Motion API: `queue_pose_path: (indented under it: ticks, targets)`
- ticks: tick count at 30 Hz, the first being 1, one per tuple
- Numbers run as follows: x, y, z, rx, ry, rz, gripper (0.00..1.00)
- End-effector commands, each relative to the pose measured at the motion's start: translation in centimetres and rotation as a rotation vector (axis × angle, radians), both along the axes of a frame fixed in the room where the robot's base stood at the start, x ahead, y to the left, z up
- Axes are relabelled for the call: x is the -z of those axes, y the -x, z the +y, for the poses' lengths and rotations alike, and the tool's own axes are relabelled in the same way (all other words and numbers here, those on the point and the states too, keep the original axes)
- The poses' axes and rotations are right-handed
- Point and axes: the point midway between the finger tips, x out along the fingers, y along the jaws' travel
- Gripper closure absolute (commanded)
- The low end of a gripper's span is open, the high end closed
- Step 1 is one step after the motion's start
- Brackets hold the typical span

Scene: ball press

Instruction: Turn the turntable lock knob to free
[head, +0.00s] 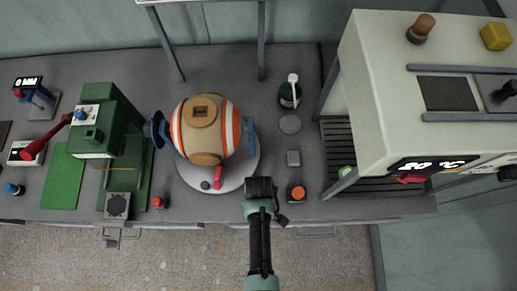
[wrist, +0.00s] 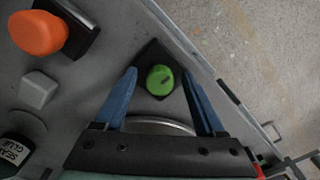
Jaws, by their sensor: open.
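A round green knob (wrist: 160,80) with a dark mark on its face sits on a black square base beside the pale rim of the turntable (wrist: 158,126). My gripper (wrist: 158,74) is open, with one blue finger on each side of the green knob; I cannot tell if they touch it. In the head view the turntable (head: 240,182) carries a striped orange and white ball (head: 205,130). There my gripper (head: 261,190) is at the turntable's lower right and hides the green knob.
An orange knob (head: 297,193) on a black base and a grey block (head: 293,158) stand to the right. A red handle (head: 218,177) is at the turntable's front. A green machine (head: 112,120) stands left, a white cabinet (head: 390,75) right. The bench's front edge is close.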

Motion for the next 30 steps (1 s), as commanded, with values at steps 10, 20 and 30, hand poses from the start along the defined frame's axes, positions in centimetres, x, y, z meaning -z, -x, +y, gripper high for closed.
queue_pose_path:
  ticks: [10, 20, 30]
  targets:
    - [-2.3, 0.0, 0.0, 0.0, 0.0, -0.003, 0.29]
    - [-8.5, -0.1, 0.0, 0.001, 0.0, -0.004, 0.29]
    - [-12.6, 0.0, 0.0, 0.001, -0.001, -0.001, 0.29]
